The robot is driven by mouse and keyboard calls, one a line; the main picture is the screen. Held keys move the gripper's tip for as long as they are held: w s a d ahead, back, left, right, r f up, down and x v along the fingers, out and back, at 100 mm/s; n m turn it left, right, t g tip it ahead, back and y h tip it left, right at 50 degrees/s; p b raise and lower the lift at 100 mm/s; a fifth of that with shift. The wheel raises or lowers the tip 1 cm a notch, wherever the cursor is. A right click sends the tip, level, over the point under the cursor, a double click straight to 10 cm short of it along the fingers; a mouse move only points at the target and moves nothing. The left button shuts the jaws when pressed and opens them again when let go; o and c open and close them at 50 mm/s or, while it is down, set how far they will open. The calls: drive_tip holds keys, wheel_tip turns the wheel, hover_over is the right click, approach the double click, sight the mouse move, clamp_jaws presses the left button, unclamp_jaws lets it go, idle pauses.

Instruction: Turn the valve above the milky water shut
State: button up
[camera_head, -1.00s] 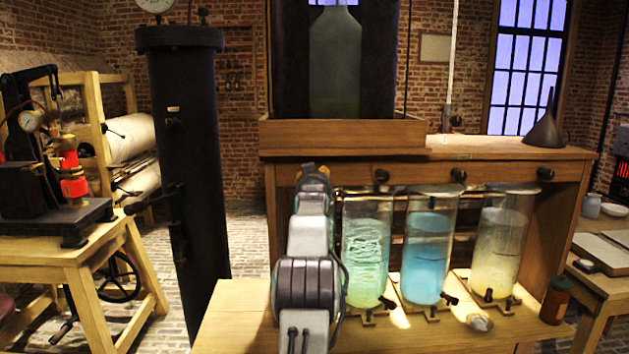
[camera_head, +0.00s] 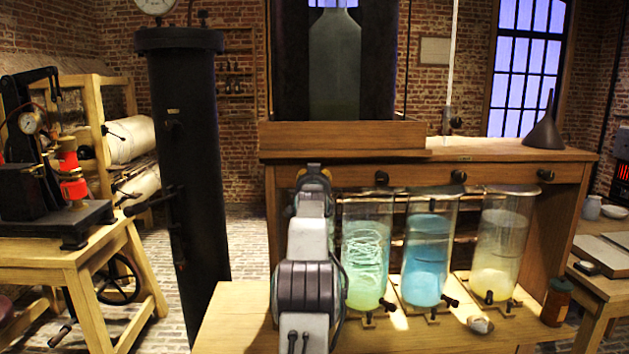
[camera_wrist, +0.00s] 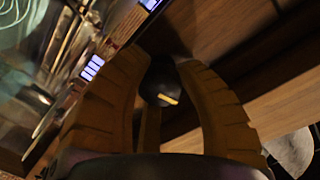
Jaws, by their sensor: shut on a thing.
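My gripper (camera_head: 314,172) is at the front rail of the wooden bench, left of the visible knobs. In the wrist view its two ribbed fingers (camera_wrist: 168,72) are shut on a black round valve knob (camera_wrist: 163,88) with a pale yellow mark. My arm hides this knob and most of what stands below it in the head view. To the right stand a greenish jar with a pale coil (camera_head: 367,255), a blue jar (camera_head: 427,255) and a jar with cloudy yellowish liquid (camera_head: 500,250). I cannot tell which water is the milky one. Black knobs (camera_head: 381,177), (camera_head: 459,176) and (camera_head: 545,175) sit above these jars.
A wooden table (camera_head: 235,325) carries the jars, with small black taps at their feet. A brown bottle (camera_head: 556,301) and a pale lump (camera_head: 481,325) stand at its right. A tall black column (camera_head: 190,180) rises at left.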

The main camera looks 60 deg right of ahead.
drive_tip(key=o, duration=1)
drive_tip(key=shift+a+r, duration=0.1)
drive_tip(key=shift+r, duration=0.15)
drive_tip(key=shift+c, duration=0.2)
drive_tip(key=shift+o, duration=1.3)
drive_tip(key=shift+f, duration=0.15)
drive_tip(key=v, duration=1.2)
drive_tip(key=shift+f, duration=0.15)
